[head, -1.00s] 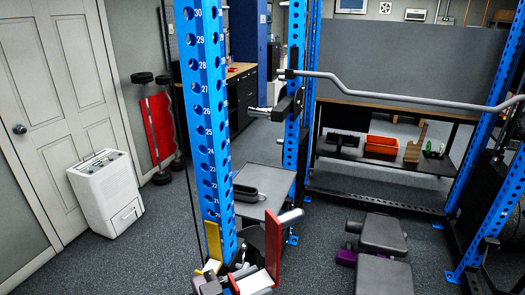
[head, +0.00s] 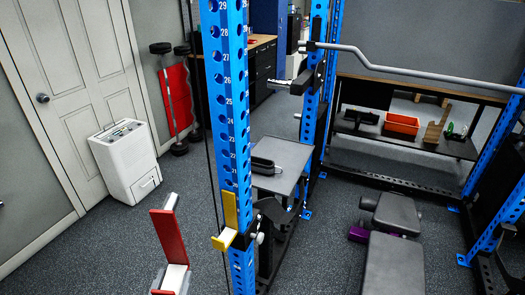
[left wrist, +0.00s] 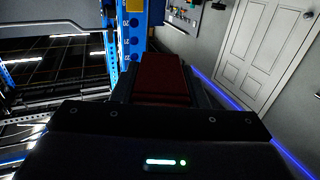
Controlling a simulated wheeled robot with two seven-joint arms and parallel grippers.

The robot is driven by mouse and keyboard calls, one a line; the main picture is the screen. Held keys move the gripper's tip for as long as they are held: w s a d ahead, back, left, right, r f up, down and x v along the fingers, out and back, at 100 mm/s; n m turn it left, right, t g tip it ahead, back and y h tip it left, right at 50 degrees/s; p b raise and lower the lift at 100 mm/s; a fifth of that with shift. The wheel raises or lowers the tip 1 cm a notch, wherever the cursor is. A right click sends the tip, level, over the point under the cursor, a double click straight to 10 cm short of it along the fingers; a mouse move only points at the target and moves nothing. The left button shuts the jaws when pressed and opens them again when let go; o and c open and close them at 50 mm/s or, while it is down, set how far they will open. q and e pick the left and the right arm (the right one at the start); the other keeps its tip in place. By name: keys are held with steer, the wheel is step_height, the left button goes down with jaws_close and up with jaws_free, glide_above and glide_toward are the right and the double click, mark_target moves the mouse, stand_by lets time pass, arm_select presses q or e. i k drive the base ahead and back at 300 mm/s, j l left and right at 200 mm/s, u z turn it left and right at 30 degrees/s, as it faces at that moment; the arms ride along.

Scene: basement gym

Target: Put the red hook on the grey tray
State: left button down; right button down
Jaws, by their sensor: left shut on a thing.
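The red hook (head: 170,238), an upright red plate with a pale lower part, is in the lower left of the head view, left of the blue rack post and apart from it. My left gripper (head: 170,286) is shut on it at the bottom edge, mostly out of frame. In the left wrist view the dark red hook (left wrist: 160,78) sits between the fingers. The grey tray (head: 290,155) is a flat top behind the post, to the right, with a black handled object (head: 262,166) on it. My right gripper is not in view.
A yellow hook (head: 230,212) is on the blue post (head: 228,120), between the red hook and the tray. A grey bench (head: 394,262) stands at the right and a bar (head: 420,75) crosses above. A white dehumidifier (head: 127,160) stands left. Floor around the red hook is clear.

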mark_target(283, 149)
steer(key=i+j+u, duration=0.1)
steer(key=j+u, duration=0.15)
steer(key=j, duration=0.15)
steer(key=i+j+u, duration=0.15)
steer(key=j+u, duration=0.15)
steer(key=i+j+u, duration=0.25)
steer(key=j, duration=0.15)
steer(key=i+j+u, duration=0.7)
steer(key=i, duration=0.25)
steer(key=i+l+z, duration=0.1)
steer(key=i+z, duration=0.25)
steer(key=z, duration=0.15)
steer(key=i+z, duration=0.45)
steer(key=i+j+z, duration=0.2)
steer(key=z, duration=0.3)
steer(key=i+l+z, duration=0.1)
steer(key=z, duration=0.3)
steer(key=i+z, duration=0.2)
steer(key=z, duration=0.2)
steer(key=i+z, duration=0.2)
steer(key=z, duration=0.2)
steer(key=i+j+z, duration=0.1)
steer(key=z, duration=0.3)
steer(key=i+j+z, duration=0.15)
steer(key=z, duration=0.25)
steer(key=i+z, duration=0.25)
steer(key=i+j+z, duration=0.1)
steer(key=z, duration=0.15)
